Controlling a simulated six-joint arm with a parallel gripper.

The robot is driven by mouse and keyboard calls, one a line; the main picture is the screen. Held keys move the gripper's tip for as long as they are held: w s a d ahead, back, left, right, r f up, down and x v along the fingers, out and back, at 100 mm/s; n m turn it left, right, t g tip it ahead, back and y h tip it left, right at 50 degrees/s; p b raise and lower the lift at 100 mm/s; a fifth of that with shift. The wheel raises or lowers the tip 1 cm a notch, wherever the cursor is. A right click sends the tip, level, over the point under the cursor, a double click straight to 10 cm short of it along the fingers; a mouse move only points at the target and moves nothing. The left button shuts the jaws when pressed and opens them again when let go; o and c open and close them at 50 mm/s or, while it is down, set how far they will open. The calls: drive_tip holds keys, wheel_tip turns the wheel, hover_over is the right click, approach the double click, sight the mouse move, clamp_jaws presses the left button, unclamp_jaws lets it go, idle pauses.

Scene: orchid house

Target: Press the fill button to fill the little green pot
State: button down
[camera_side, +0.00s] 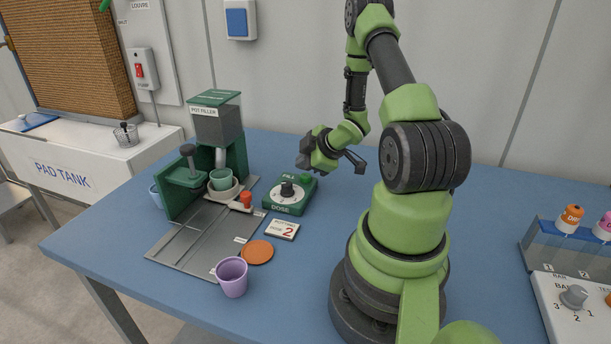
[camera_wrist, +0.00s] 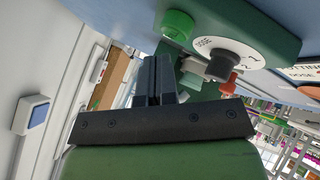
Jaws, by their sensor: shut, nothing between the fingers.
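The little green pot (camera_side: 221,179) stands on a pale saucer under the spout of the pot filler (camera_side: 217,118). The green fill and dose box (camera_side: 283,208) sits on the table to its right, with a black dose knob (camera_side: 288,190) and a green fill button (camera_side: 306,178) at its back right. In the wrist view the fill button (camera_wrist: 177,24) and the dose knob (camera_wrist: 219,65) show beyond my fingers. My gripper (camera_side: 304,163) is shut and empty, behind and above the box near the button; a gap shows between fingertips and button in the wrist view.
A red-topped lever (camera_side: 246,199) lies left of the box. A dose card (camera_side: 282,229), an orange disc (camera_side: 257,252) and a purple cup (camera_side: 232,277) stand in front.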

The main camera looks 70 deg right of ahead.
sight(305, 177)
drive_tip(key=shift+f, duration=0.1)
idle(0.3)
drive_tip(key=shift+f, duration=0.3)
drive_tip(key=shift+f, duration=0.5)
idle(0.6)
idle(0.4)
drive_tip(key=shift+r, duration=0.9)
drive_tip(key=shift+r, duration=2.55)
